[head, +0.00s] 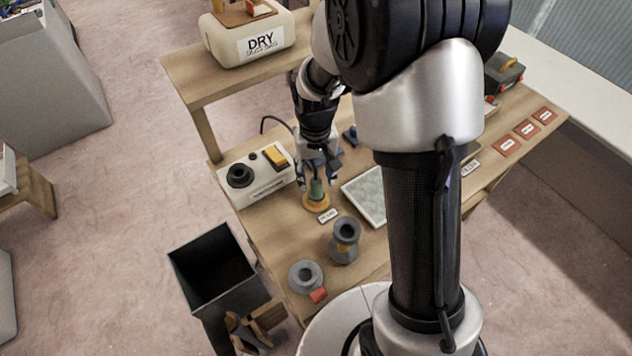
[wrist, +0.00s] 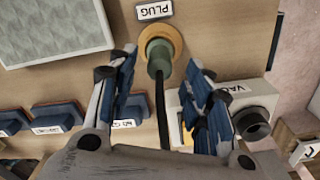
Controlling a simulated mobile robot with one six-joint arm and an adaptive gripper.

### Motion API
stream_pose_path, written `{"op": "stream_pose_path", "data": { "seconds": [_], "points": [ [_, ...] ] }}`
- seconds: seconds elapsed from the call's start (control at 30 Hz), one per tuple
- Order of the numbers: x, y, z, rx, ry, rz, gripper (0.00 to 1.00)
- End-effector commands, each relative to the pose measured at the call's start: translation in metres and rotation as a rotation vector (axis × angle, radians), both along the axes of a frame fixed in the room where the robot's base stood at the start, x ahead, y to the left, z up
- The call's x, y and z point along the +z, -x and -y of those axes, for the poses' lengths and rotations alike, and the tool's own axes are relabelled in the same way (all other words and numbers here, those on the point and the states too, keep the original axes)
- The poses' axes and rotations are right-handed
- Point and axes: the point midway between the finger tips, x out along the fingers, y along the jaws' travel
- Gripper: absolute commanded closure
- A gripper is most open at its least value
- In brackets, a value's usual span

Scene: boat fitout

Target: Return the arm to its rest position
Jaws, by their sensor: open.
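My gripper (head: 319,168) is open above the wooden bench, over a green plug (head: 316,190) that stands on a round orange-tan base. In the wrist view my gripper (wrist: 165,62) has its two blue-padded fingers spread on either side of the plug (wrist: 158,58), with nothing held between them. A dark cable runs from the plug down between the fingers. My arm reaches forward and down from the column and hides part of the bench in the head view.
A white box (head: 262,186) marked VAC, with a yellow switch, stands left of the plug. A light textured panel (head: 366,196) lies to the right. A raised shelf holds a container (head: 250,36) labelled DRY. A dark bin (head: 212,268) stands beside the bench.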

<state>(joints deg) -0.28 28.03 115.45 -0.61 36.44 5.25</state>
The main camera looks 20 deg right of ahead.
Motion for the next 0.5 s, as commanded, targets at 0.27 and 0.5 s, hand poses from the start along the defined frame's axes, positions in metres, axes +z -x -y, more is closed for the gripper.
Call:
{"op": "stream_pose_path", "data": {
  "seconds": [0.27,0.5],
  "points": [
    [0.054,-0.001,0.0,0.0,0.0,0.003,0.54],
    [0.069,0.0,-0.001,0.0,0.0,-0.001,0.54]
  ]
}}
